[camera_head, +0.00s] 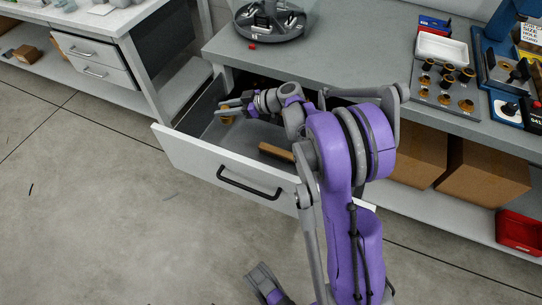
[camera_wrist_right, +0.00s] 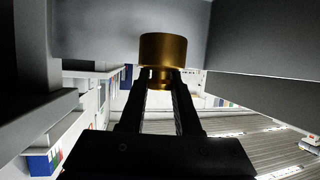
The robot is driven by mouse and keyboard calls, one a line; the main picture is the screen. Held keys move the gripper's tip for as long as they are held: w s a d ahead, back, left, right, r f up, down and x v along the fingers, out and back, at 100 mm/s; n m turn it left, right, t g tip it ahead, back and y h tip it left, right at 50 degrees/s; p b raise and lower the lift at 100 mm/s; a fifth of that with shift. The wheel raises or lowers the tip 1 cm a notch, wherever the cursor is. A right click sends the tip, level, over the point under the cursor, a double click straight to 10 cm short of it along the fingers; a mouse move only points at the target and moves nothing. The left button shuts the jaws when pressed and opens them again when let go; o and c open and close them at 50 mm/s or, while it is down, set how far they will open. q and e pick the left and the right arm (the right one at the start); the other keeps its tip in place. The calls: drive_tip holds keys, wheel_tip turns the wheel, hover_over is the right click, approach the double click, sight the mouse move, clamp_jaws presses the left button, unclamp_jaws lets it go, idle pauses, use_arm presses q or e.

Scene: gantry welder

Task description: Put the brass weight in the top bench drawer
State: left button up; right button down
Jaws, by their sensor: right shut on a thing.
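The top bench drawer (camera_head: 200,158) is pulled open, with a white front and a black handle. My right arm reaches over it from the right. My right gripper (camera_head: 228,108) is inside the drawer's outline near its left end, shut on the brass weight (camera_head: 227,119). In the right wrist view the weight (camera_wrist_right: 163,48) is a gold cylinder with a narrower neck, held at the neck between the dark fingertips (camera_wrist_right: 160,80). I cannot tell whether it touches the drawer floor. A grey and purple end (camera_head: 265,284) at the bottom seems to be my left gripper; its jaws are unclear.
A brown block (camera_head: 276,152) lies in the drawer, partly behind my arm. The grey bench top (camera_head: 330,62) overhangs the drawer's back. It carries a round grey tray (camera_head: 270,24), a white tray (camera_head: 441,48) and several brass pieces. Cardboard boxes (camera_head: 485,172) stand below. The floor in front is clear.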

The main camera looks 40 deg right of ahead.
drive_tip(key=shift+a+f, duration=0.1)
drive_tip(key=shift+f, duration=0.6)
wheel_tip(320, 180, down, 10)
drive_tip(key=b, duration=0.3)
drive_tip(key=shift+w+f+b, duration=0.1)
drive_tip(key=shift+f+b, duration=0.05)
drive_tip(key=shift+b, duration=0.25)
use_arm(q)
drive_tip(key=f, duration=0.5)
drive_tip(key=shift+w+f, duration=0.1)
drive_tip(key=shift+w, duration=0.25)
use_arm(e)
drive_tip(key=c, duration=0.6)
unclamp_jaws()
use_arm(q)
drive_tip(key=r+p, duration=0.2)
drive_tip(key=shift+s+r, duration=0.2)
drive_tip(key=shift+r, duration=0.2)
use_arm(e)
drive_tip(key=v, duration=1.2)
